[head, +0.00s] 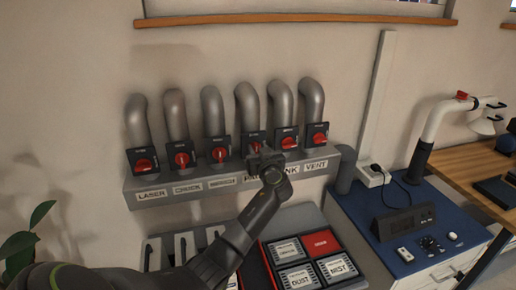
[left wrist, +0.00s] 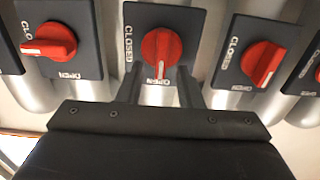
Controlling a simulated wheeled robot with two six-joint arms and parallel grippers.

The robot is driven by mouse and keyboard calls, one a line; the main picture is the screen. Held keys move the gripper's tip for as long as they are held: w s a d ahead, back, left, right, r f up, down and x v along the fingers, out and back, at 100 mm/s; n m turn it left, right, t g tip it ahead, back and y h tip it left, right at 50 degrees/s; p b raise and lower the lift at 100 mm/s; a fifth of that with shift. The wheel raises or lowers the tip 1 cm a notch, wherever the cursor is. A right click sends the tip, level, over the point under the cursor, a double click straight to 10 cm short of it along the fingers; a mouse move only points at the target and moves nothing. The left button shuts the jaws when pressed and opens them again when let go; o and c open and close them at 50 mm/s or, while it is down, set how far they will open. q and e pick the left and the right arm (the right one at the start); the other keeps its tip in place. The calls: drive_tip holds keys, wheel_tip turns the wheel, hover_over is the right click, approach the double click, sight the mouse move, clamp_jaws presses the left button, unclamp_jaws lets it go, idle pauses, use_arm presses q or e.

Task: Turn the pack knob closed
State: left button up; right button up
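A row of red knobs on dark square plates sits on grey pipes above a labelled ledge. The pack knob (head: 254,147) is the fourth from the left, partly hidden behind my left gripper (head: 266,160); its label is mostly covered. In the left wrist view the pack knob (left wrist: 161,48) is in the centre, with its white mark at the OPEN lettering and CLOSED to the left. My left gripper (left wrist: 161,88) is open, its fingers apart near the plate's OPEN edge, with nothing between them that I can see held. My right gripper is not in view.
Neighbouring knobs stand close on both sides, the ink knob (head: 289,142) to the right and another red knob (head: 219,153) to the left. Below are a tray of red and grey blocks (head: 321,243) and a blue-topped bench (head: 355,205) with a dark device.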

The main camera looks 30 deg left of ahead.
use_arm(q)
clamp_jaws()
